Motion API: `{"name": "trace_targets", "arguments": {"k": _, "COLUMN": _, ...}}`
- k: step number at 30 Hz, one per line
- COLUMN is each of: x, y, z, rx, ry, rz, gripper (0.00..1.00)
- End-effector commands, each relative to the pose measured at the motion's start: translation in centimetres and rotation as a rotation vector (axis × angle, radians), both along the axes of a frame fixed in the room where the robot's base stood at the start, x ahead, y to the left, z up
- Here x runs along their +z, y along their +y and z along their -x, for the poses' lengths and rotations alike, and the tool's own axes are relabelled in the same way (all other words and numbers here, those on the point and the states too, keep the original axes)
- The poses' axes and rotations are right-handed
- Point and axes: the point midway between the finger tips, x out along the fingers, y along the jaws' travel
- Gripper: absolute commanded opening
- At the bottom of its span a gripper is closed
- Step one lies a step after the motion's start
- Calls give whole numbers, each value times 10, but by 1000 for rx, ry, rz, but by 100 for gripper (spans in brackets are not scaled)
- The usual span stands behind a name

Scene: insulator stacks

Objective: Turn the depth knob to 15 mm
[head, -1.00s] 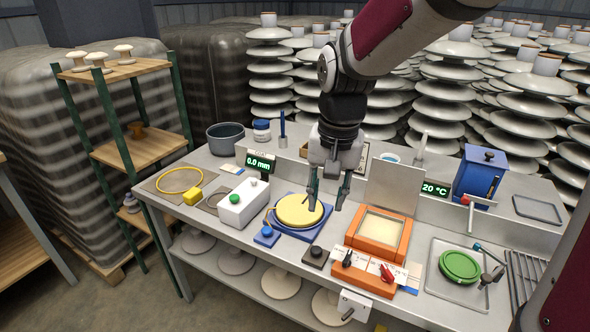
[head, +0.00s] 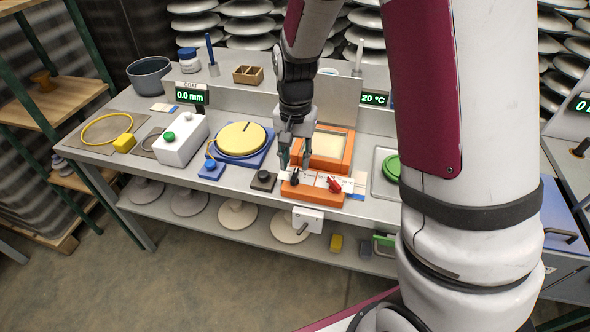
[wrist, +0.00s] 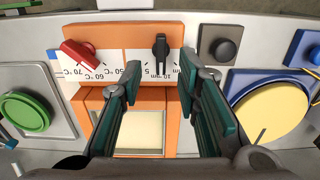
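The black depth knob (wrist: 161,47) stands on the front of the orange unit (head: 346,160), on a white scale strip (wrist: 143,62) marked in mm. Its narrow bar lies between the 5 and 10 marks in the wrist view; the exact setting is hard to read. The black knob also shows in the head view (head: 294,175), partly covered by the fingers. My gripper (head: 293,164) is just above and behind it, pointing down. In the wrist view my gripper (wrist: 160,66) is open, its fingers on either side of the knob with visible gaps.
A red knob (wrist: 82,52) on a °C scale sits beside the black knob. A small dark knob block (head: 263,180) and a yellow disc (head: 241,138) on a blue base stand left of the unit. A green lid (head: 391,167) lies right. A display (head: 191,96) reads 0.0 mm.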

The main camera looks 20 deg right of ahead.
Motion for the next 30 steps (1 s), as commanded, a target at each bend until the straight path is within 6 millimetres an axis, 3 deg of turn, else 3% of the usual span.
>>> {"name": "trace_targets", "arguments": {"k": 3, "x": -21, "y": 0, "z": 0, "rx": 0, "ry": 2, "rz": 0, "gripper": 30}}
{"name": "trace_targets", "arguments": {"k": 9, "x": -39, "y": 0, "z": 0, "rx": 1, "ry": 0, "rz": 0, "gripper": 30}}
{"name": "trace_targets", "arguments": {"k": 20, "x": -44, "y": 0, "z": 0, "rx": 1, "ry": -1, "rz": 0, "gripper": 30}}
{"name": "trace_targets", "arguments": {"k": 24, "x": -43, "y": 0, "z": 0, "rx": 1, "ry": -1, "rz": 0, "gripper": 1}}
{"name": "trace_targets", "arguments": {"k": 30, "x": -43, "y": 0, "z": 0, "rx": 2, "ry": -1, "rz": 0, "gripper": 0}}
